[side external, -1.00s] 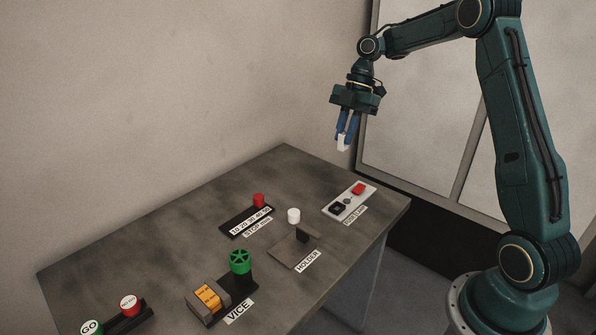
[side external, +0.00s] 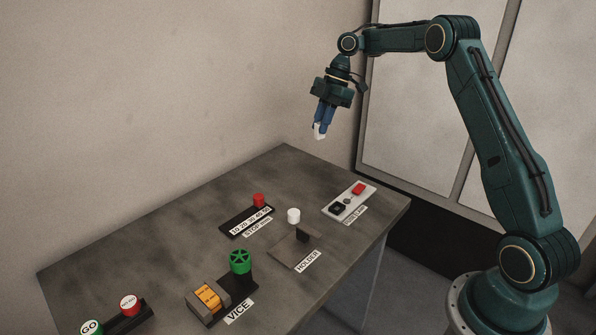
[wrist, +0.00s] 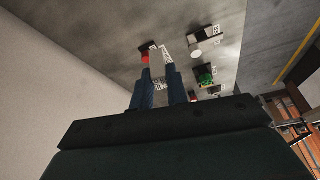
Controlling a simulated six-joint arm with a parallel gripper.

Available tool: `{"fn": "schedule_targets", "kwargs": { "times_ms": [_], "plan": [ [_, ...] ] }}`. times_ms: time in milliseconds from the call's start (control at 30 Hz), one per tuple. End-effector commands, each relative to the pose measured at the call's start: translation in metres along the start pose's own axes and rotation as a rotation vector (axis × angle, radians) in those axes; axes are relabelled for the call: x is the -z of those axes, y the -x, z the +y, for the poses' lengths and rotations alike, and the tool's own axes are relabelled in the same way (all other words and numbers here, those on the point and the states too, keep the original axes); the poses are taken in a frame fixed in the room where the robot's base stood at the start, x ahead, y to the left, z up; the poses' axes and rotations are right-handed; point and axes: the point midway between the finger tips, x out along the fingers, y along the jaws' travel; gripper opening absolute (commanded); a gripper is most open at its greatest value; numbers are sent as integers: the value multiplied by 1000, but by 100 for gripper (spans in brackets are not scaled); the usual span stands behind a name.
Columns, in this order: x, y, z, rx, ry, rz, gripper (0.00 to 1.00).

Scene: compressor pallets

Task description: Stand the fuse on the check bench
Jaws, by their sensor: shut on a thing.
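My gripper (side external: 323,122) is shut on a small pale block, which I take to be the fuse (side external: 319,133). It sticks out below the blue fingertips, and its upper part is hidden between them. In the wrist view the fuse (wrist: 161,62) shows light grey between the two blue fingers. My gripper is slightly tilted and high above the grey bench (side external: 130,255), over its back part, touching nothing there. I cannot tell whether this bench is the check bench.
On the bench are a plate with red and black parts (side external: 349,201), a HOLDER fixture (side external: 293,248), a STOP scale with a red knob (side external: 258,200), a VICE with a green wheel (side external: 240,262), and GO and red buttons (side external: 129,304). The bench's back left surface is clear.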

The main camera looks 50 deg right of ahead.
Motion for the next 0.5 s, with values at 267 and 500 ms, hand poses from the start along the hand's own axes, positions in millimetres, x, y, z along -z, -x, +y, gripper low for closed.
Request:
{"fn": "schedule_targets", "kwargs": {
  "times_ms": [267,500],
  "plan": [
    [5,-7,34,-42,-105,4,0],
    [8,-10,45,-57,-149,7,0]
  ]
}}
